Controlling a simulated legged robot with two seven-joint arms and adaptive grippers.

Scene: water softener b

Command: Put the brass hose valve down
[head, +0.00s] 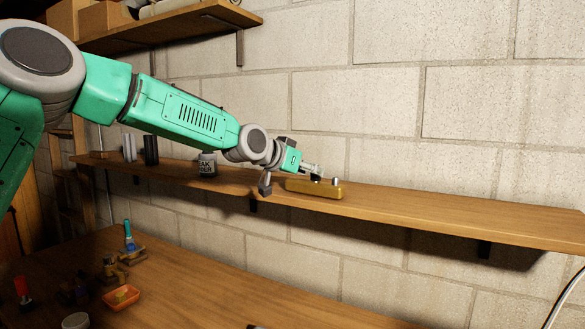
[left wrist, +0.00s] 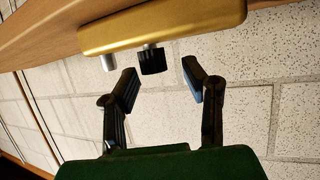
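The brass hose valve (head: 315,190) appears to be the gold, rounded bar resting on the wooden wall shelf (head: 430,213). In the left wrist view the gold bar (left wrist: 165,27) has a black knob (left wrist: 152,60) and a silver stub (left wrist: 108,62) on it. My left gripper (head: 290,182) is at the left end of the bar, just above the shelf. Its fingers (left wrist: 160,83) are spread apart with nothing between them, and the black knob lies just beyond the fingertips. My right gripper is not in view.
A labelled can (head: 208,165) and dark and pale cylinders (head: 150,150) stand left on the shelf. A block wall is behind. The shelf is clear to the right. The lower bench (head: 200,290) holds an orange tray (head: 122,297) and small parts. An upper shelf (head: 185,22) carries boxes.

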